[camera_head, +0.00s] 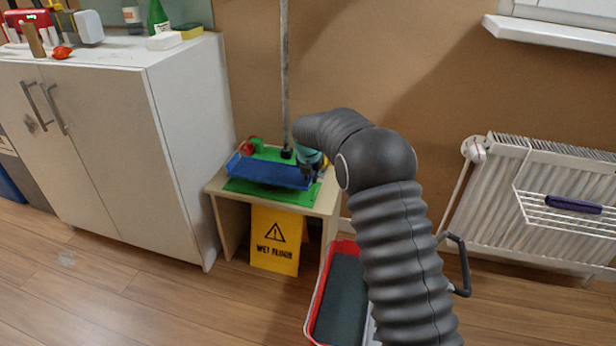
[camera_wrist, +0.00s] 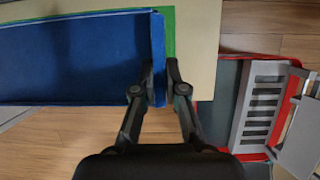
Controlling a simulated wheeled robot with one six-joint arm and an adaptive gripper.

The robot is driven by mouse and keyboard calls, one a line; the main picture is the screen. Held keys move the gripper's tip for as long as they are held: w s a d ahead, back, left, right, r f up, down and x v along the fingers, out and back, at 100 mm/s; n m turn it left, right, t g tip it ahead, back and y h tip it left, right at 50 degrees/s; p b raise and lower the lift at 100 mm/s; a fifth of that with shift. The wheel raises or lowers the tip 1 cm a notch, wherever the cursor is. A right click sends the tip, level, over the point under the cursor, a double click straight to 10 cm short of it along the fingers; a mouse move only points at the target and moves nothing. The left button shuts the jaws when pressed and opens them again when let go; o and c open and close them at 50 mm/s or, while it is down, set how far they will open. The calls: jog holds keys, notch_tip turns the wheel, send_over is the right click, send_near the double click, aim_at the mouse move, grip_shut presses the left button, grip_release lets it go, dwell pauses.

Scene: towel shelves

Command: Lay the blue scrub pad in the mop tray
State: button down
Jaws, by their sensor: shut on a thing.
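The blue mop tray (camera_head: 268,172) lies on a green mat on a small table. It fills the upper left of the wrist view (camera_wrist: 70,60). My gripper (camera_head: 308,168) is at the tray's right end. The pad cannot be made out in the head view.
The green mat (camera_head: 262,190) shows around the tray. Red and green items (camera_head: 250,146) and a pole (camera_head: 285,80) stand behind it. A yellow wet-floor sign (camera_head: 276,240) is below the tabletop. A red-rimmed bucket (camera_head: 316,300) stands in front, right. A white cabinet (camera_head: 185,130) is left.

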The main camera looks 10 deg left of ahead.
aim_at(311, 194)
jog(key=shift+f+b, duration=0.6)
jog(key=shift+f, duration=1.95)
dwell(1.2)
jog(key=c, duration=1.2)
grip_release()
jog(key=shift+o, duration=0.2)
jog(key=shift+r, duration=0.1)
